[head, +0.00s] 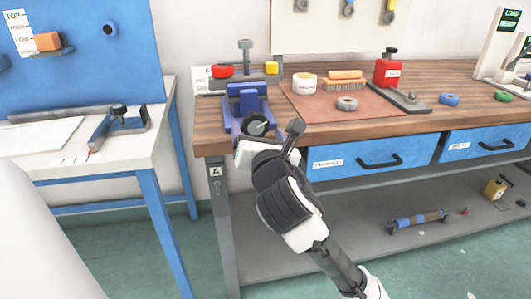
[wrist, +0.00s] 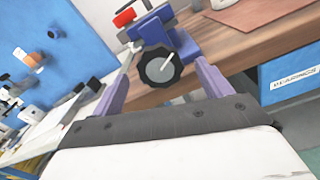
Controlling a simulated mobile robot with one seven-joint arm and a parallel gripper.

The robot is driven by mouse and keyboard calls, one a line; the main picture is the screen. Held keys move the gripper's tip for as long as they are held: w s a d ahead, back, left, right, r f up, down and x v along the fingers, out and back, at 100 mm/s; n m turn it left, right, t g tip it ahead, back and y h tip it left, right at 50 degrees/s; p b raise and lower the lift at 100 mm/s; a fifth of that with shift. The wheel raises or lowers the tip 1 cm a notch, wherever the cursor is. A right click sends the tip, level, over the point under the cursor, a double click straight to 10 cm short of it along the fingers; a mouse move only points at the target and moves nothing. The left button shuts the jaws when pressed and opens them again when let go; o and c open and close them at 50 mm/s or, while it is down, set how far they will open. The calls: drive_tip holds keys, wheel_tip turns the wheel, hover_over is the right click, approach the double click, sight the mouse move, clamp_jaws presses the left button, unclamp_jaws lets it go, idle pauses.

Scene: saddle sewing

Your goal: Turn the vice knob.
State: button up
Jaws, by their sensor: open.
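The blue vice (head: 246,104) stands at the left front corner of the wooden workbench. Its round knob (head: 256,124), dark-rimmed with a grey face, points toward me at the bench's front edge. In the wrist view the knob (wrist: 159,68) has a lobed black rim and sits ahead of my gripper, between the lines of its two fingers. My gripper (wrist: 160,85) is open and empty, with purple fingers spread apart. The knob appears a little beyond the fingertips, and I see no contact.
A red block (head: 222,71) and a yellow block (head: 271,68) are by the vice. A brown mat (head: 320,108) with a brush and a tub lies to its right. Blue drawers (head: 370,157) are under the bench top. A white table (head: 60,140) stands at left.

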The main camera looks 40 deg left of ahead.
drive_tip(key=b+v, duration=0.2)
drive_tip(key=f+b+v, duration=0.1)
drive_tip(key=b+v, duration=0.1)
drive_tip(key=shift+w+d, duration=0.1)
drive_tip(key=shift+w, duration=0.05)
drive_tip(key=shift+r+b+v, duration=0.25)
drive_tip(key=shift+b+v, duration=0.95)
drive_tip(key=shift+b, duration=0.45)
drive_tip(key=shift+r+b+v, duration=0.25)
drive_tip(key=shift+b+v, duration=0.95)
drive_tip(key=shift+b, duration=0.4)
